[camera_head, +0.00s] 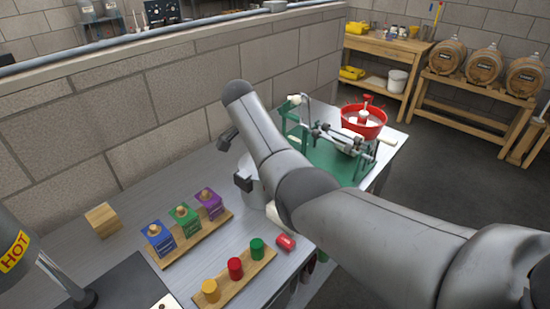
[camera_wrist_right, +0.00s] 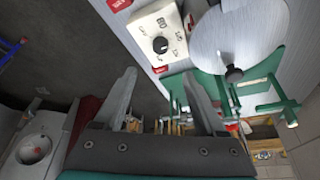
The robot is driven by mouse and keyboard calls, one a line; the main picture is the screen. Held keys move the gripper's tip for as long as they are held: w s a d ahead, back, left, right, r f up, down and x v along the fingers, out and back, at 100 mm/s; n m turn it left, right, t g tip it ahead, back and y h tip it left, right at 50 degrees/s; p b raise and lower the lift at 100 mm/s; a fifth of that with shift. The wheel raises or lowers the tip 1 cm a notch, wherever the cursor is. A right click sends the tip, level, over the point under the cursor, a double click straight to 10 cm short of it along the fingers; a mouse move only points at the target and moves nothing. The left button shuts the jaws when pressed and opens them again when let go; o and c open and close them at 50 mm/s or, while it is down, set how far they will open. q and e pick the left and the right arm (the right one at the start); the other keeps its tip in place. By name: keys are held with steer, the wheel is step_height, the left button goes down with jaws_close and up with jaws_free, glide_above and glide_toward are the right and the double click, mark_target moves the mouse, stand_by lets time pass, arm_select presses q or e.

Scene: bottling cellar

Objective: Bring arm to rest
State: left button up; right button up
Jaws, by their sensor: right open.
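My right arm (camera_head: 380,230) reaches in from the lower right of the head view and bends up over the middle of the bench (camera_head: 110,260). It hides part of what stands behind it. In the right wrist view my right gripper (camera_wrist_right: 160,100) has its two fingers spread apart, with nothing held between them. Near the fingers in that view are a white box with a black dial (camera_wrist_right: 158,42) and a round grey lid with a black knob (camera_wrist_right: 240,40). My left gripper is not in view.
Blue (camera_head: 158,238), green (camera_head: 186,220) and purple (camera_head: 210,203) blocks stand on a wooden strip. Yellow, red and green cylinders stand on another strip (camera_head: 235,283). A green rig (camera_head: 335,160) and red bowl (camera_head: 364,122) stand beyond my arm. A block wall (camera_head: 150,110) borders the bench.

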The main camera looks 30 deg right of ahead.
steer(key=shift+a+r, duration=0.25)
steer(key=shift+r, duration=0.4)
